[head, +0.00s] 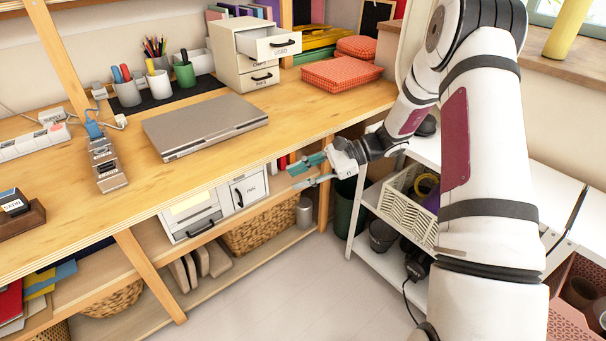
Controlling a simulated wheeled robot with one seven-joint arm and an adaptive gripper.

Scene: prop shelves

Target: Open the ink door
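The ink door (249,190) is a small white panel with a dark handle and the label INK. It is on a white cabinet unit on the shelf under the wooden desk, and it looks closed. Next to it on the left is a white drawer front (192,212) with a black handle and a yellowish label. My gripper (305,172) is to the right of the ink door, near the desk's front edge and apart from the door. Its teal fingers point left and are spread open, with nothing visible between them.
The desk (330,103) overhangs the cabinet, with a closed laptop (205,125) on top. A wicker basket (262,232) and a grey can (304,212) are below. A white shelf rack with a cream crate (405,212) stands right. The floor (300,285) in front is clear.

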